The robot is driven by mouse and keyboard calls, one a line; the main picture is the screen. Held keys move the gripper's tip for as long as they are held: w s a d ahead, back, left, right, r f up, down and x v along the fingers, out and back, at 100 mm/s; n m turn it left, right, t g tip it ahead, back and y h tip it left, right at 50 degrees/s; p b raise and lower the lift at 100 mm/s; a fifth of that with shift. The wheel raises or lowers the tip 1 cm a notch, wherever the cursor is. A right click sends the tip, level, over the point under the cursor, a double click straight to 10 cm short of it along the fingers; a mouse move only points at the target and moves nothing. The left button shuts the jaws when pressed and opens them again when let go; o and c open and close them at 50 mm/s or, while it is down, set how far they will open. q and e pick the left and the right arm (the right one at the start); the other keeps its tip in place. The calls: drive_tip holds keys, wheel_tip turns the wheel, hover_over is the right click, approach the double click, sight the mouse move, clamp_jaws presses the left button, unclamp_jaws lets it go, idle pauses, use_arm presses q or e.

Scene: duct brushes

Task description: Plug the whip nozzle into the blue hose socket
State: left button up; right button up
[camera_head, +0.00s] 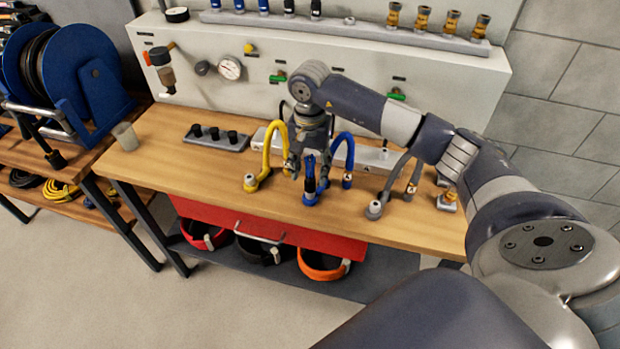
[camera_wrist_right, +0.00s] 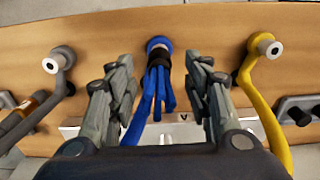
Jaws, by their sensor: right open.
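The whip nozzle (camera_wrist_right: 158,95), several blue strands with a black collar, stands at the blue hose socket (camera_wrist_right: 158,45) near the bench's front edge. Its collar sits at the socket mouth; how deep it goes in is hidden. In the head view, the blue strands (camera_head: 309,177) rise from the blue socket (camera_head: 310,198) to under my right gripper (camera_head: 308,168). In the wrist view, my right gripper (camera_wrist_right: 160,85) is open, a finger on each side of the strands, with gaps showing. My left gripper is out of view.
A yellow hose end (camera_head: 251,183) stands left of the blue one, a grey hose end (camera_head: 375,209) right. A block with black fittings (camera_head: 215,138) and a cup (camera_head: 125,136) are farther left. A brass fitting (camera_head: 447,200) is at right. The bench's front left is clear.

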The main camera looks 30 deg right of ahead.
wheel_tip(320, 180, up, 7)
drive_tip(key=shift+r, duration=0.2)
idle(0.5)
